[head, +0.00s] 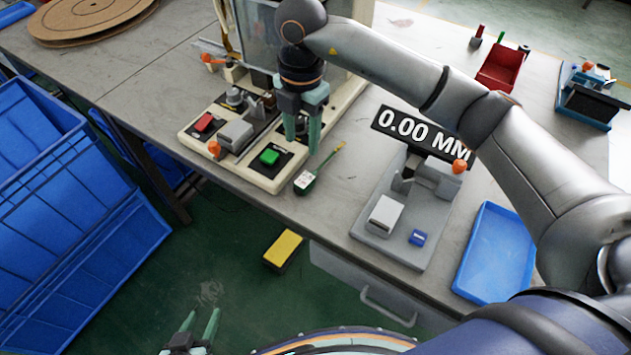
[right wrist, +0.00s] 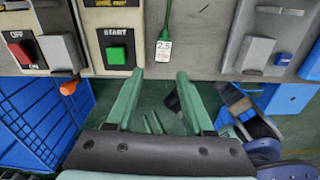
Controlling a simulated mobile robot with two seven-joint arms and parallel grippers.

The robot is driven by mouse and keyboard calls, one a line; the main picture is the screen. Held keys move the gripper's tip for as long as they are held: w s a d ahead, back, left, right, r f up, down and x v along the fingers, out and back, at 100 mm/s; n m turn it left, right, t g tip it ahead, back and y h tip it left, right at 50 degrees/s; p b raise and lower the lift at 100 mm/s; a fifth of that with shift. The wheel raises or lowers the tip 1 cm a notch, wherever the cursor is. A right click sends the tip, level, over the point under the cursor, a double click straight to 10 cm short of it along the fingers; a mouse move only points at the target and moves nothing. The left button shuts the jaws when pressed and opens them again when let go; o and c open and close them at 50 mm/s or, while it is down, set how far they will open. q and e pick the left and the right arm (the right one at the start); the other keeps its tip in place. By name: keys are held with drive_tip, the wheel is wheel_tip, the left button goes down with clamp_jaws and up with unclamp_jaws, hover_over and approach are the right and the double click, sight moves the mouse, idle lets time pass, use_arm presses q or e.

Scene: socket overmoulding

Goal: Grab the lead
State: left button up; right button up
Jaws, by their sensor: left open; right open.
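The lead (head: 318,168) lies on the table near its front edge, just right of the machine base. It has a green cord and a white tag; in the right wrist view the tag (right wrist: 166,57) reads 2.5. My right gripper (head: 301,142) points down, open and empty, above the machine's edge, up and left of the lead in the head view. In the right wrist view its fingertips (right wrist: 160,76) are apart, with the lead beyond them and between their lines. My left gripper (head: 195,334) is open and empty, low over the floor.
The machine base (head: 188,136) carries a green START button (head: 269,157) and a red OFF button (head: 204,122). Right of the lead stands a gauge with a 0.00 MM display (head: 424,134). A blue tray (head: 497,250) lies farther right. Blue crates (head: 60,190) stand at the left.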

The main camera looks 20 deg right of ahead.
hover_over(307, 177)
drive_tip(key=f, duration=0.6)
drive_tip(key=shift+w+f, duration=0.2)
drive_tip(key=shift+f, duration=0.15)
drive_tip(key=shift+s+f, duration=0.15)
drive_tip(key=shift+f, duration=1.2)
drive_tip(key=shift+s+f, duration=0.1)
drive_tip(key=shift+f, duration=1.25)
drive_tip(key=shift+c, duration=0.3)
clamp_jaws()
